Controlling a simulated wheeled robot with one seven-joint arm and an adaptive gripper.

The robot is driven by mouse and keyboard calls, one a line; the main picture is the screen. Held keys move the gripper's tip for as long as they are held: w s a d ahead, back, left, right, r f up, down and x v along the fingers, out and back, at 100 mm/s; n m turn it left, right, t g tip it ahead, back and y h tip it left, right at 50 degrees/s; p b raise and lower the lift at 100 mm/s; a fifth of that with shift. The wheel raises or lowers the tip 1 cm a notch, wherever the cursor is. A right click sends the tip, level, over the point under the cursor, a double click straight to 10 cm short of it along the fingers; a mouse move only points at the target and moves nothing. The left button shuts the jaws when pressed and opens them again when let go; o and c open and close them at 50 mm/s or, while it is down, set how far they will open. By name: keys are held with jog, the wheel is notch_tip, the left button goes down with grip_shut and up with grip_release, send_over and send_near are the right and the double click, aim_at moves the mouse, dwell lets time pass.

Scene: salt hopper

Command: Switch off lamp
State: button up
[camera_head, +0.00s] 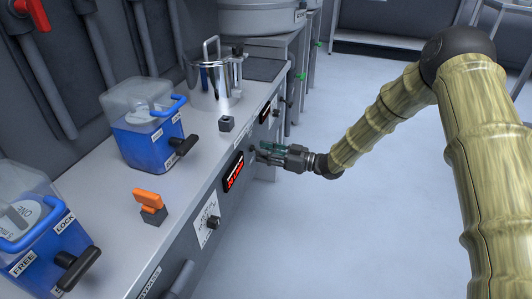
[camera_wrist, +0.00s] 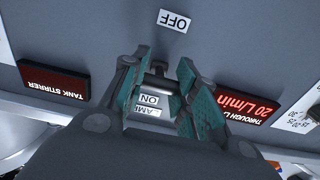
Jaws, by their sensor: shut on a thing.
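The lamp switch (camera_wrist: 158,68) is a small dark lever on the grey front panel. In the wrist view it sits between a white OFF label (camera_wrist: 174,21) and the upside-down ON and LAMP labels (camera_wrist: 148,101). My gripper (camera_wrist: 163,70) has its teal-padded fingers on both sides of the lever, shut on it. The lever's lower part is partly hidden between the fingers. In the head view my gripper (camera_head: 264,153) is at the panel front, just right of a red display, and it hides the switch.
The red flow display (camera_wrist: 245,105) and the tank stirrer display (camera_wrist: 55,82) flank the switch. Blue-filled containers (camera_head: 150,140), an orange-topped block (camera_head: 149,202) and a steel pot (camera_head: 215,90) stand on the counter (camera_head: 120,215). A black knob (camera_head: 212,222) juts from the panel. Floor to the right is clear.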

jog(key=shift+a+f+t+y+b, duration=0.15)
jog(key=shift+f+t+y+b, duration=0.25)
jog(key=shift+f+y+b, duration=0.55)
jog(key=shift+a+y+b, duration=0.1)
jog(key=shift+y+b, duration=0.5)
jog(key=shift+y, duration=0.35)
jog(key=shift+t, duration=0.3)
jog(key=o, duration=1)
jog(key=shift+o, duration=0.2)
jog(key=v, duration=1.2)
